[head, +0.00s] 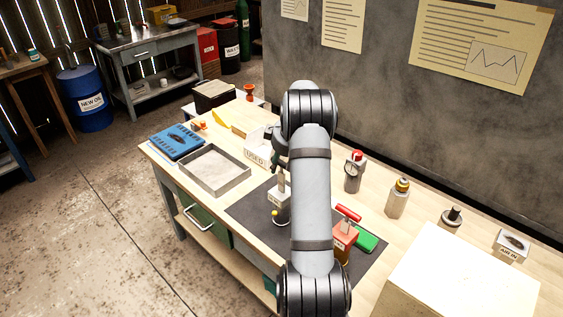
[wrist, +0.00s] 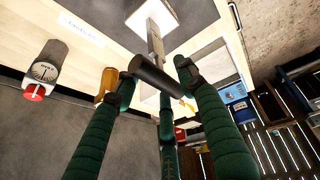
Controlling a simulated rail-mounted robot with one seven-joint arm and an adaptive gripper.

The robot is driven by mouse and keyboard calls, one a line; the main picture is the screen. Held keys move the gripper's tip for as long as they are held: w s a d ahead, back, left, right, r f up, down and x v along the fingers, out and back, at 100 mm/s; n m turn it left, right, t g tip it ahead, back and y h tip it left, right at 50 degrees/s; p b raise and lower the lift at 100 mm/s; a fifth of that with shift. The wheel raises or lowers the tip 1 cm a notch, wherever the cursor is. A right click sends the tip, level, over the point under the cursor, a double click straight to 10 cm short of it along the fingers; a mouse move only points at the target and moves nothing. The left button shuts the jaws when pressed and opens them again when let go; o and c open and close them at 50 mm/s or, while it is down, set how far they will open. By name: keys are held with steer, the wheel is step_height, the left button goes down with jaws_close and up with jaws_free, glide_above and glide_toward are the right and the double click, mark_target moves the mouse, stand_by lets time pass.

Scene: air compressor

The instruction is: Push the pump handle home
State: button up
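The pump shows in the head view as a pale-topped body (head: 278,197) on the dark mat, with a metal rod rising from it. In the wrist view, the rod (wrist: 155,45) runs from the white top (wrist: 153,18) to a dark cylindrical handle (wrist: 157,77). The rod stands well out of the body. My gripper (wrist: 160,88) has green ribbed fingers spread around the handle. Two fingers lie near its ends and one lies behind it. I cannot tell whether they press on it. In the head view, my gripper (head: 277,150) is partly hidden by my arm.
A red box (head: 343,239) with a red-handled tool and a green block (head: 367,242) stand right of the pump on the mat (head: 250,212). An empty grey tray (head: 213,170) is to the left. A gauge cylinder (head: 353,176) and bottle (head: 397,200) stand behind.

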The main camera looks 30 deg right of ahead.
jaws_close()
stand_by(0.7)
